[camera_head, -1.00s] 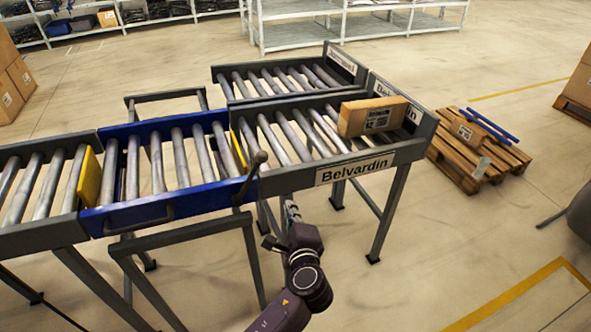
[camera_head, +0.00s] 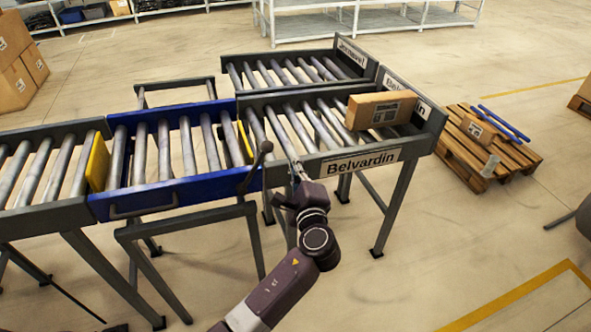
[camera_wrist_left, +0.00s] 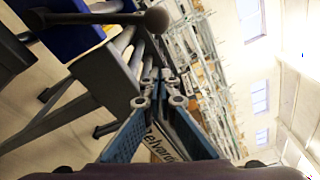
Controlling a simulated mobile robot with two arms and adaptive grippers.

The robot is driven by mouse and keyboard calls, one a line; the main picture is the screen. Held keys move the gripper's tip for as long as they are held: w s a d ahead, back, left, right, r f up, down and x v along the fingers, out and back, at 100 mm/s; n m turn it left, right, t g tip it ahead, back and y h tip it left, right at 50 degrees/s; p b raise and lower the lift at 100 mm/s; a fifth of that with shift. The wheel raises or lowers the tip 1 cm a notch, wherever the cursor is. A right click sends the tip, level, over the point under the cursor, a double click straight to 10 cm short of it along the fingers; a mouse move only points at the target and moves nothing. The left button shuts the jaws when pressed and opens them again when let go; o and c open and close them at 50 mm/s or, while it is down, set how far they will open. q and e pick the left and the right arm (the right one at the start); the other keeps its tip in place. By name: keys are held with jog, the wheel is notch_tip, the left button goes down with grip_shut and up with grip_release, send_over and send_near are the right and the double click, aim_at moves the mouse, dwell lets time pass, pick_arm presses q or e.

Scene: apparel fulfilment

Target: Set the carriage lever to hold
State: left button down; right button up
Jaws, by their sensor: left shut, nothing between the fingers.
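The carriage (camera_head: 180,191) is a blue section with rollers, standing in line with the grey conveyors on either side. Its lever (camera_head: 256,166) is a dark rod with a round knob at the carriage's front right corner, leaning up and to the right. The knob also shows large near the top of the left wrist view (camera_wrist_left: 157,19). My left gripper (camera_head: 295,168) is shut and empty, just right of the lever and apart from it, in front of the Belvardin lane. Its fingertips meet in the left wrist view (camera_wrist_left: 154,76).
A cardboard box (camera_head: 382,109) lies on the Belvardin lane (camera_head: 345,163), right of my gripper. Yellow plates (camera_head: 97,163) flank the carriage. A pallet (camera_head: 500,163) stands at the right. The floor in front is largely clear.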

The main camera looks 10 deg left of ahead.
pick_arm(q)
jog(key=a, duration=0.1)
jog(key=w+a+r+p, duration=0.1)
jog(key=a, duration=0.1)
jog(key=w+a+p, duration=0.1)
jog(key=shift+a+r, duration=0.15)
jog(key=shift+a, duration=0.25)
pick_arm(e)
jog(key=shift+w+d+r, duration=0.1)
jog(key=shift+d+r, duration=0.05)
jog(key=shift+r, duration=0.5)
jog(key=shift+d+r, duration=0.15)
jog(key=shift+r, duration=0.45)
pick_arm(q)
jog(key=shift+a+r, duration=0.1)
